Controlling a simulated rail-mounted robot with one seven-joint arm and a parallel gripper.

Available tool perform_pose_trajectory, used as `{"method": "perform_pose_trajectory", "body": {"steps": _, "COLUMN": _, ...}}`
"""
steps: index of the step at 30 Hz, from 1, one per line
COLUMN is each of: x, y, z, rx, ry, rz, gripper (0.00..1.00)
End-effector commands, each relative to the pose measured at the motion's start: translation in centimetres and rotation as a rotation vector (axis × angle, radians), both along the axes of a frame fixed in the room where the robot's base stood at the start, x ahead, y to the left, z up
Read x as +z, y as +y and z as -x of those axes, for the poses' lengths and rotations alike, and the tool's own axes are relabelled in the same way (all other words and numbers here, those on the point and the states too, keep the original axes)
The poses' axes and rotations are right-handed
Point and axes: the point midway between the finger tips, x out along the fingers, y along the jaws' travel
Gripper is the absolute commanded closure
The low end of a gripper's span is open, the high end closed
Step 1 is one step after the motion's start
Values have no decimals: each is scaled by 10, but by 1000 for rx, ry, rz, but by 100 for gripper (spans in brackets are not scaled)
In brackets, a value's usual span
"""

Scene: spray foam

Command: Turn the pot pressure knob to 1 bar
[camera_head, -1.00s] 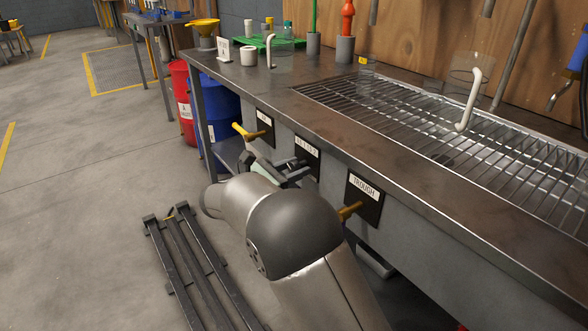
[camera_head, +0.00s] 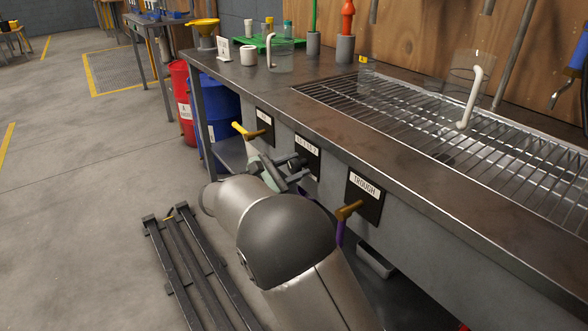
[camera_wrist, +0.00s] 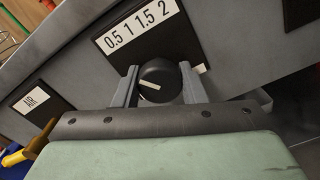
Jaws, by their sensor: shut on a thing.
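The pressure knob (camera_wrist: 160,72) is a round black knob with a short white mark on its face, in the middle of the wrist view. Above it is a white label (camera_wrist: 139,28) reading 0.5, 1, 1.5, 2, tilted in this view. The white mark lies crosswise on the knob; I cannot tell which number it points to. My gripper (camera_wrist: 159,84) is shut on the knob, one grey finger on each side. In the head view my gripper (camera_head: 284,172) is at the black panel (camera_head: 311,148) on the bench front, partly hiding the knob.
A yellow-brown AIR valve handle (camera_head: 250,132) is left of the knob and a TROUGH handle (camera_head: 348,210) is to its right. The metal bench (camera_head: 400,150) overhangs the panels. Red (camera_head: 180,95) and blue (camera_head: 220,105) drums stand left. Black floor rails (camera_head: 190,265) lie below.

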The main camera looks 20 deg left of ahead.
Motion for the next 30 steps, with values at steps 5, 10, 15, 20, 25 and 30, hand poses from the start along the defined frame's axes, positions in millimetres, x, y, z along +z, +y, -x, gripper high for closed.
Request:
{"method": "perform_pose_trajectory", "body": {"steps": 5, "x": -2, "y": 1, "z": 0, "rx": 1, "ry": -66, "rz": -91, "gripper": 85}}
{"method": "perform_pose_trajectory", "body": {"steps": 10, "x": -2, "y": 1, "z": 0, "rx": 1, "ry": -112, "rz": -152, "gripper": 85}}
{"method": "perform_pose_trajectory", "body": {"steps": 15, "x": -1, "y": 1, "z": 0, "rx": 1, "ry": -137, "rz": -185, "gripper": 85}}
{"method": "perform_pose_trajectory", "body": {"steps": 20, "x": -1, "y": 1, "z": 0, "rx": 0, "ry": -145, "rz": -196, "gripper": 85}}
{"method": "perform_pose_trajectory", "body": {"steps": 25, "x": -1, "y": 1, "z": 0, "rx": 1, "ry": -145, "rz": -196, "gripper": 85}}
{"method": "perform_pose_trajectory", "body": {"steps": 30, "x": -1, "y": 1, "z": 0, "rx": 1, "ry": -145, "rz": -196, "gripper": 57}}
